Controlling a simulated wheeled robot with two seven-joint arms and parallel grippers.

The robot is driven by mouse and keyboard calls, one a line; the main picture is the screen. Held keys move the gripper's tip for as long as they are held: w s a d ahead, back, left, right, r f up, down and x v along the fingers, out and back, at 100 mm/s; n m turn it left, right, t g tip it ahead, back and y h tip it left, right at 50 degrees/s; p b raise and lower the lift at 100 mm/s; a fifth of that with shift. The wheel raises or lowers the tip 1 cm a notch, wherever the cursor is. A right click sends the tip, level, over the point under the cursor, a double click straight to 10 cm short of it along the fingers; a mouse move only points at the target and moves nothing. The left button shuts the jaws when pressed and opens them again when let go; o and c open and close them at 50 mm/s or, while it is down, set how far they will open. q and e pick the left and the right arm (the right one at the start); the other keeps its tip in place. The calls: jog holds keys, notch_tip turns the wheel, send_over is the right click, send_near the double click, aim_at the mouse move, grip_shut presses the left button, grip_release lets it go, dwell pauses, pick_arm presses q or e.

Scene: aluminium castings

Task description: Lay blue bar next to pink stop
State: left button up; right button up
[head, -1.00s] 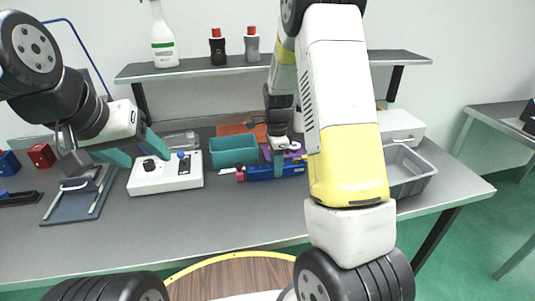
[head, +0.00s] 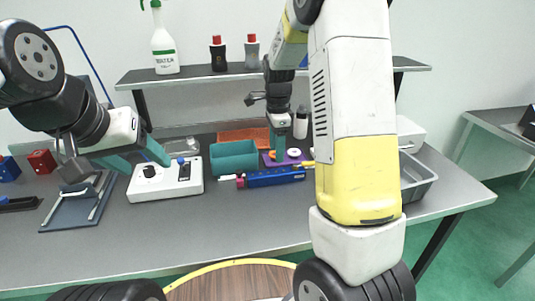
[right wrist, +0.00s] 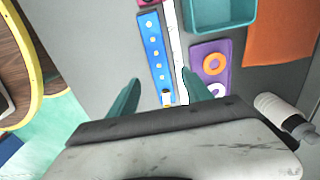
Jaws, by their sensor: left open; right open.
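The blue bar (head: 275,177) lies flat on the grey bench, with a row of pale dots along its top in the right wrist view (right wrist: 154,45). The pink stop (head: 240,182) is at the bar's left end in the head view, touching or nearly so. It shows at the top edge of the right wrist view (right wrist: 147,3). My right gripper (head: 274,150) is open and empty above and behind the bar; its two teal fingers (right wrist: 161,78) are spread apart with the bar's near end between them in the picture. My left gripper (head: 153,152) is by the white control box, its jaws empty.
A teal bin (head: 234,157) and an orange mat (head: 243,134) are behind the bar. A purple plate with rings (right wrist: 210,65) and a white strip (right wrist: 176,50) lie beside it. The white control box (head: 165,180) stands left. Bare bench lies in front of the bar.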

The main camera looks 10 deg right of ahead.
jog(key=s+r+n+t+y, duration=0.25)
jog(key=s+r+n, duration=0.55)
jog(key=s+r, duration=0.45)
jog(key=s+a+r+n+t, duration=0.2)
jog(key=s+r+n+t, duration=0.1)
jog(key=s+n, duration=0.7)
jog(key=shift+s+r+t, duration=0.2)
jog(key=shift+s+t, duration=0.15)
jog(key=shift+s, duration=0.6)
jog(key=shift+a, duration=0.1)
